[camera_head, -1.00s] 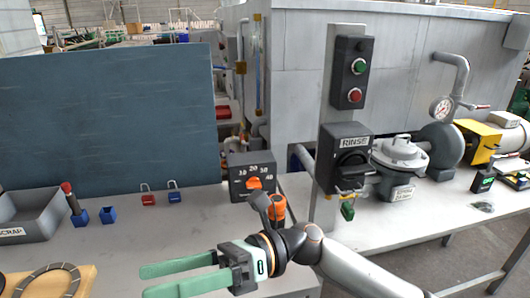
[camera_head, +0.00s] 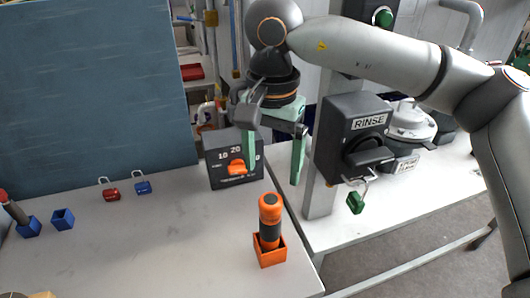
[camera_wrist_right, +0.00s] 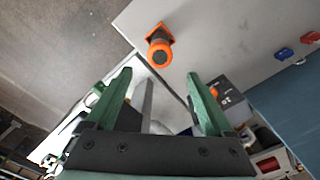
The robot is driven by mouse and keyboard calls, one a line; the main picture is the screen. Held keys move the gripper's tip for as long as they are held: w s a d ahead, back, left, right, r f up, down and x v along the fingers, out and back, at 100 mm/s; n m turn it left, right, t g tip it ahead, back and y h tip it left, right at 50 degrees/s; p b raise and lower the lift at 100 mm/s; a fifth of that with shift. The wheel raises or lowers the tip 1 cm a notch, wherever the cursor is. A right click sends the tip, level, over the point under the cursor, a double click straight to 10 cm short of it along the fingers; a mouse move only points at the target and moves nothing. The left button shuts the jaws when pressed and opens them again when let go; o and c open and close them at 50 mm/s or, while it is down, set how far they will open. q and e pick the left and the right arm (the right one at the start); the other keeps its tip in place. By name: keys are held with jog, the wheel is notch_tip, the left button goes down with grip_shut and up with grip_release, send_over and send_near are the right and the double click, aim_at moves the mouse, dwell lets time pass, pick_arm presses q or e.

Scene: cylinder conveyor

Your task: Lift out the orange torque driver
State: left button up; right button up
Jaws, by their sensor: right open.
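The orange torque driver (camera_head: 270,222) stands upright in an orange square holder (camera_head: 269,255) near the right edge of the table. It has an orange top and a dark band in the middle. In the right wrist view the driver (camera_wrist_right: 159,52) shows from above, beyond the fingertips. My right gripper (camera_head: 273,175) is open and empty, fingers pointing down, above and behind the driver, in front of the dial box. Its green fingers also show in the right wrist view (camera_wrist_right: 160,78). My left gripper is not in view.
A dial box (camera_head: 222,170) stands behind the driver. The RINSE switch box (camera_head: 340,150) with a green padlock (camera_head: 355,203) is to the right. Red (camera_head: 111,194) and blue (camera_head: 142,187) padlocks and a blue holder (camera_head: 63,219) sit left. The table's middle is clear.

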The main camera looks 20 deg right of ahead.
aim_at(271, 211)
notch_tip(271, 211, down, 12)
jog(key=shift+s+a+f+p, duration=0.1)
jog(key=shift+s+p, duration=0.05)
jog(key=shift+p, duration=0.4)
jog(key=shift+c, duration=0.4)
grip_shut()
dwell(0.5)
dwell(0.5)
